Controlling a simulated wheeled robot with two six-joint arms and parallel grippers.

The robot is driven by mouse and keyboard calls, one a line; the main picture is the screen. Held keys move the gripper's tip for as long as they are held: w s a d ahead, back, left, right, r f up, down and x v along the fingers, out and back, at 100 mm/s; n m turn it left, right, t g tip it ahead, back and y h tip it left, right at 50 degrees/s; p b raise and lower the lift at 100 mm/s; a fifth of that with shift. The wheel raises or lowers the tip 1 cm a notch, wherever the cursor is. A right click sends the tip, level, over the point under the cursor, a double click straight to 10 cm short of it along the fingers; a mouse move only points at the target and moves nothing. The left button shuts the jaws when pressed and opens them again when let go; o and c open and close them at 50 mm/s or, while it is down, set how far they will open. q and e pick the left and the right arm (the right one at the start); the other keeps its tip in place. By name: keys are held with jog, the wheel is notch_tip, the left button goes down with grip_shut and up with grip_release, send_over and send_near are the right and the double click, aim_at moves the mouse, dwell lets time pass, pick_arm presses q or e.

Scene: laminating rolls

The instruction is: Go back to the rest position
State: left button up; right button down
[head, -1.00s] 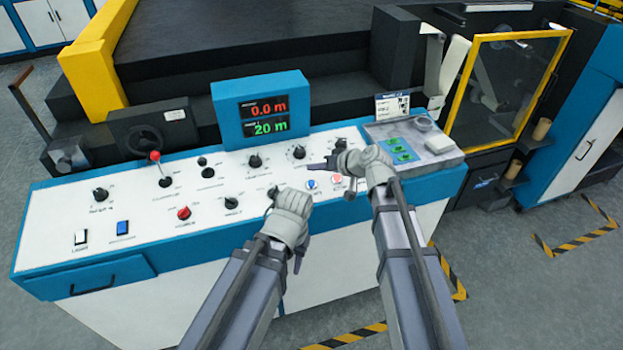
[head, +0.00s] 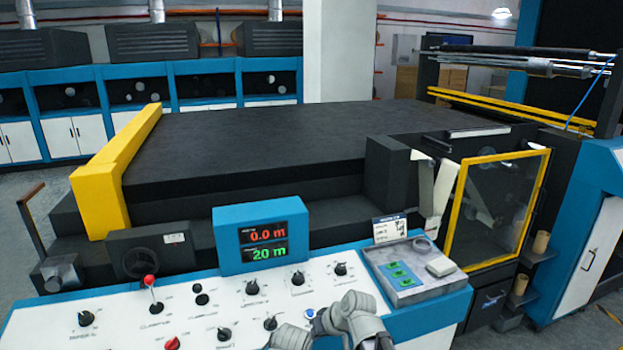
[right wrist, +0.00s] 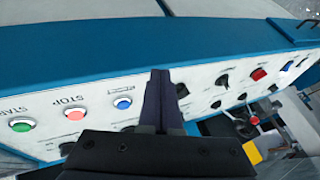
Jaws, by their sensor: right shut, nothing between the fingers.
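My right gripper (head: 352,315) is at the bottom of the head view, over the front of the white control panel (head: 45,330). In the right wrist view its dark fingers (right wrist: 161,80) are together and empty, in front of the panel. Nearby there are a blue button (right wrist: 123,102), a red STOP button (right wrist: 74,112) and a green START button (right wrist: 22,124). I cannot tell whether the fingers touch the panel.
A display (head: 262,240) reads 0.0 m and 20 m. A lever with a red knob (head: 150,282) and several black knobs stick up from the panel. A grey tray (head: 415,290) with green items is on the right. A yellow-framed door (head: 497,205) stands beyond.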

jog(key=s+d+f+g+h, duration=0.2)
jog(key=s+d+h, duration=0.1)
jog(key=s, duration=0.5)
jog(key=s+d+f+g+h, duration=0.1)
jog(key=s+d+g+h, duration=0.1)
jog(key=s, duration=0.6)
jog(key=shift+d+f+h, duration=0.35)
jog(key=shift+d+h, duration=0.55)
jog(key=shift+h, duration=0.2)
